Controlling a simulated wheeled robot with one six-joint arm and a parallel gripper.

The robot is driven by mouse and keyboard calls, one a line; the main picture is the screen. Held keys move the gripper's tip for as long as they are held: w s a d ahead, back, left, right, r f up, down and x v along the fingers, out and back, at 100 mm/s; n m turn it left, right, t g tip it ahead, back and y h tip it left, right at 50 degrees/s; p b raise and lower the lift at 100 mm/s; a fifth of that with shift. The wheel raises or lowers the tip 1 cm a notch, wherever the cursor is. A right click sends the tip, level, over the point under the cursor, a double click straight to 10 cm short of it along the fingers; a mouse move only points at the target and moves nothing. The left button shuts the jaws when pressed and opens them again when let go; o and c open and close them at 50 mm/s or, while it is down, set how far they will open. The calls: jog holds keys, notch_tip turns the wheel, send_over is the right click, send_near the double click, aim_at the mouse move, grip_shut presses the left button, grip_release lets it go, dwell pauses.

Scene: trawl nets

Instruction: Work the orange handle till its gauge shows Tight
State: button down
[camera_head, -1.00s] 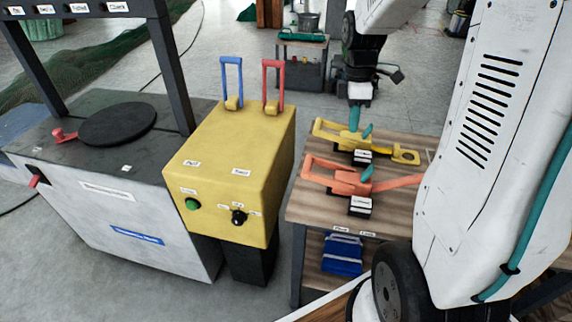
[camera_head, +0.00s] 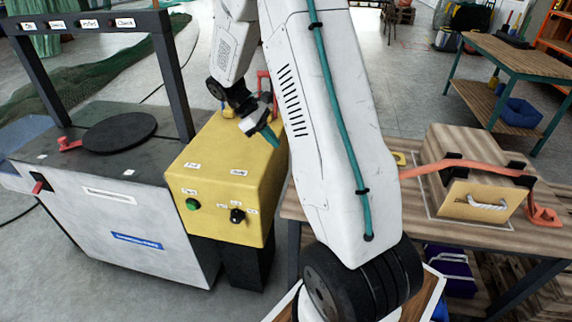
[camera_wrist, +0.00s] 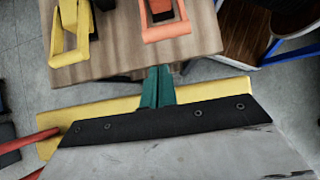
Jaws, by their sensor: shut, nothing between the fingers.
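The orange handle (camera_wrist: 165,28) shows in the wrist view at the top, on the wooden table, with a yellow handle (camera_wrist: 68,40) to its left. An orange strap (camera_head: 425,167) runs from behind my arm across a wooden box (camera_head: 470,150) to an orange end fitting (camera_head: 543,214). My gripper (camera_head: 272,140) has its teal fingers shut and empty. It is above the yellow control box (camera_head: 215,165), apart from the orange handle. The fingers also show in the wrist view (camera_wrist: 157,86). No gauge reading can be made out.
The yellow box has a green button (camera_head: 193,204) and a black knob (camera_head: 237,216). Its upright levers are mostly hidden by my arm. A grey machine (camera_head: 95,205) with a dark frame stands to the left. A second table (camera_head: 520,55) stands at the back right.

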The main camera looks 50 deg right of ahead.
jog(key=x, duration=1)
